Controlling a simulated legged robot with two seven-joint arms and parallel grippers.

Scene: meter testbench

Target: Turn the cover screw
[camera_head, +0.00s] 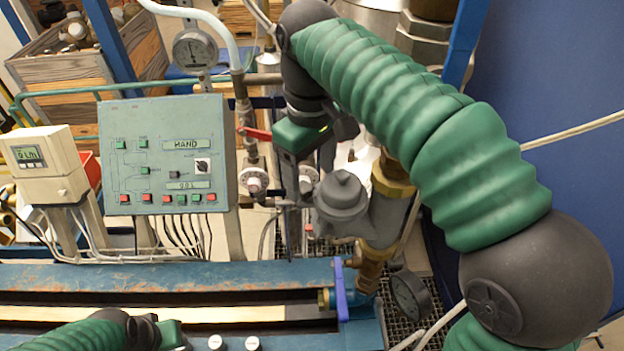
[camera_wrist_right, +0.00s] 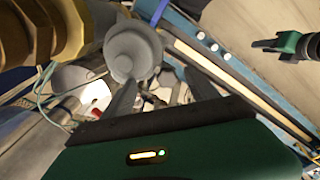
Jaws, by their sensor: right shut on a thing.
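A grey meter (camera_head: 342,196) with a domed cover stands on the brass and grey pipework right of the control panel. Its cover also shows in the right wrist view (camera_wrist_right: 133,52), just beyond the fingers. My right gripper (camera_head: 297,212) points down at the left side of the meter. In the wrist view its two dark fingers (camera_wrist_right: 160,84) stand apart around small dark parts beside the meter. It is shut on a small part there; the cover screw itself is not clearly made out. My left gripper (camera_head: 180,335) is low at the left, away from the meter; its finger opening is unclear.
A green control panel (camera_head: 167,153) and a white display box (camera_head: 42,163) stand at the left. A blue bench rail (camera_head: 160,275) runs across the front. Valves and pipes crowd around my right gripper.

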